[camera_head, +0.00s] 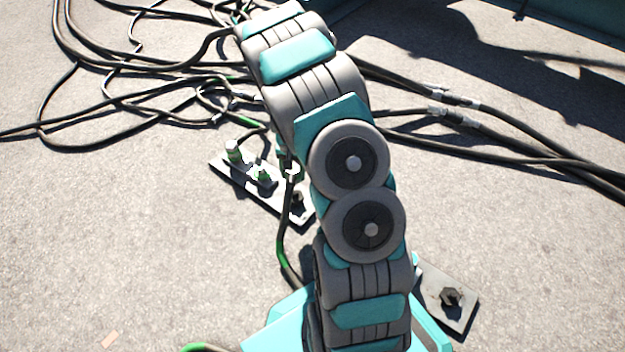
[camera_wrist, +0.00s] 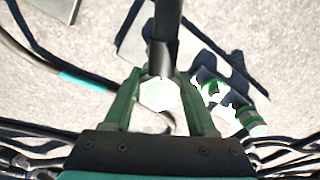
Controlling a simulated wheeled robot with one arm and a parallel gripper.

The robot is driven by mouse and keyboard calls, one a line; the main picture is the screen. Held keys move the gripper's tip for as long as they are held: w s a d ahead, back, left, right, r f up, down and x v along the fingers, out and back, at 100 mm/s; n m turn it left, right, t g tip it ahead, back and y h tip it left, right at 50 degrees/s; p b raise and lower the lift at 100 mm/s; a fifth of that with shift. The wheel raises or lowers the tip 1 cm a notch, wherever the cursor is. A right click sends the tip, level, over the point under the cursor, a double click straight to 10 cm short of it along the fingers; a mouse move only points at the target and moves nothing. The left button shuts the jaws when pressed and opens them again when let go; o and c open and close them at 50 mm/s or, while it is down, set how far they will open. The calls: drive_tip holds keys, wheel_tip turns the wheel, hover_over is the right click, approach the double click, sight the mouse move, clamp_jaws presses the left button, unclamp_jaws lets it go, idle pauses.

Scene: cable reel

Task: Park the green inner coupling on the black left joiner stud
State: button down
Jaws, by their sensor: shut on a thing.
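My gripper (camera_wrist: 160,82) shows in the wrist view with its two green fingers shut on a coupling (camera_wrist: 158,95). The coupling has a bright hex face between the fingers, and a dark cylindrical part runs up from it. In the head view my arm hides most of the gripper; a bright fitting (camera_head: 291,172) with a dark hose shows at the arm's left edge. The joiner plate (camera_head: 226,170) lies beside it, with several studs or fittings. A dark stud (camera_head: 298,199) stands at its near end. I cannot tell whether the held coupling touches a stud.
Two green-marked fittings (camera_wrist: 212,90) show right of my gripper in the wrist view. Another plate (camera_head: 462,318) with a dark stud (camera_head: 451,297) lies at the lower right. Dark hoses (camera_head: 100,105) tangle at the upper left, and more cross at right.

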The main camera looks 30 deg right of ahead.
drive_tip(key=shift+f, duration=0.1)
drive_tip(key=b, duration=0.3)
hover_over(295, 194)
drive_tip(key=shift+w+f, duration=0.1)
drive_tip(key=shift+f, duration=4.15)
drive_tip(key=shift+f+p, duration=0.3)
drive_tip(key=shift+f, duration=0.15)
drive_tip(key=shift+c, duration=0.6)
unclamp_jaws()
